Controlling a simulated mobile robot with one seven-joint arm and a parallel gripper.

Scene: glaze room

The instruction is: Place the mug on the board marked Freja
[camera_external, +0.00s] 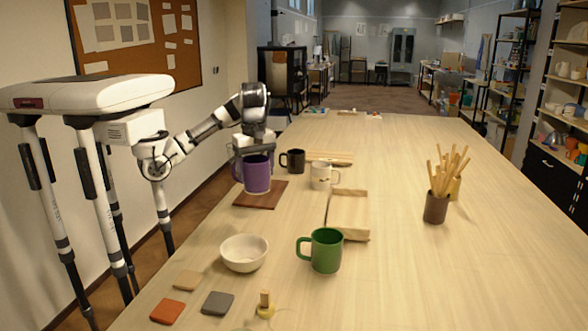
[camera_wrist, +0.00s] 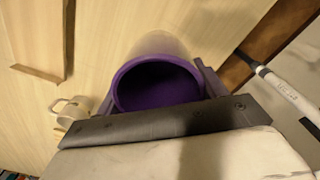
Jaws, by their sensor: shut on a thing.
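My gripper (camera_external: 257,150) is shut on a purple mug (camera_external: 257,176), which also shows in the wrist view (camera_wrist: 158,85) with its open top towards the camera. The mug is upright over a dark brown board (camera_external: 249,200); I cannot tell whether its base touches the board. A black mug (camera_external: 292,161), a white mug (camera_external: 323,177) and a green mug (camera_external: 325,252) stand on the table. No name is readable on any board.
A cream bowl (camera_external: 244,253), several small tiles (camera_external: 217,303) and a small wooden-handled item (camera_external: 265,305) are at the near side of the table. A brown pot of sticks (camera_external: 436,207) stands at the right.

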